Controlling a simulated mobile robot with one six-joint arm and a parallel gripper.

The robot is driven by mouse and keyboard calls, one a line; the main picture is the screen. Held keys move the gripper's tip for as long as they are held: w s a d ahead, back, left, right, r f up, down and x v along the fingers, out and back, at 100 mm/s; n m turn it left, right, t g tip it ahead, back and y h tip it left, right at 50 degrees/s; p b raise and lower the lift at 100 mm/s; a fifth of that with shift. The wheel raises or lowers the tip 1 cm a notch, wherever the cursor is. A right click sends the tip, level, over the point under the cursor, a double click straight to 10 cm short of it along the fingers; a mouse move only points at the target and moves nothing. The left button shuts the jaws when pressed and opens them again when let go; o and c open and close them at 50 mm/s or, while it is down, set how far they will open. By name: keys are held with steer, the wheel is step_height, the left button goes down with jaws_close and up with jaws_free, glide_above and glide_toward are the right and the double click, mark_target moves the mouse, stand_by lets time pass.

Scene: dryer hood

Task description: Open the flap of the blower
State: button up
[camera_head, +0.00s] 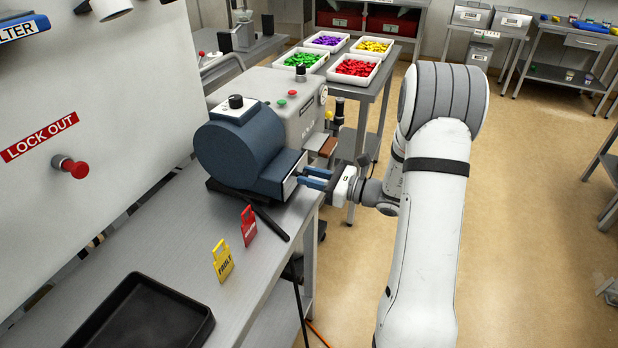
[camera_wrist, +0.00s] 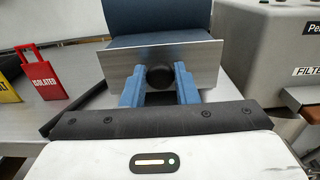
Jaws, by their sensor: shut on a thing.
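The blower (camera_head: 235,150) is a dark blue rounded housing on the steel bench, with a black knob on a box on top. Its flap (camera_head: 290,184) is a pale metal plate across the outlet facing my arm; it also shows in the wrist view (camera_wrist: 205,60). A round black knob (camera_wrist: 159,77) sits at the middle of the flap. My gripper (camera_head: 309,178) reaches in from the right, its two blue fingers shut on this knob from both sides. The flap hides the outlet's inside, and I see no clear gap around it.
A red tag (camera_head: 249,226) and a yellow tag (camera_head: 222,260) stand on the bench, near a black tray (camera_head: 145,316). A grey machine (camera_head: 290,105) stands close behind the blower. A wall panel with a red button (camera_head: 76,168) is at left. Floor at right is open.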

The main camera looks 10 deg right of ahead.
mark_target(297, 170)
steer(key=shift+s+d+r+g+h+p, duration=0.2)
steer(key=shift+d+r+g+h+p, duration=0.3)
steer(key=shift+p, duration=0.65)
step_height(297, 170, up, 2)
steer(key=g+h+p, duration=0.1)
steer(key=h+p, duration=0.1)
steer(key=p, duration=0.3)
steer(key=shift+s+r+g+h, duration=0.1)
steer(key=shift+g+h, duration=0.3)
steer(key=shift+w+a+r+g+h+p, duration=0.45)
steer(key=shift+r+g+h+p, duration=0.4)
steer(key=shift+g+h+p, duration=0.85)
steer(key=shift+w+a+r+g+h+p, duration=0.5)
steer(key=shift+r+g+h+p, duration=0.5)
steer(key=shift+h+p, duration=1.2)
steer(key=shift+w+a+r+g+h+p, duration=0.3)
steer(key=shift+a+r+g+h+p, duration=0.35)
steer(key=shift+g+h+p, duration=1.1)
steer(key=shift+d+r+h, duration=0.1)
steer(key=shift+r+h, duration=0.05)
steer(key=shift+h, duration=0.2)
steer(key=o, duration=1)
steer(key=shift+c, duration=0.2)
steer(key=shift+s, duration=0.1)
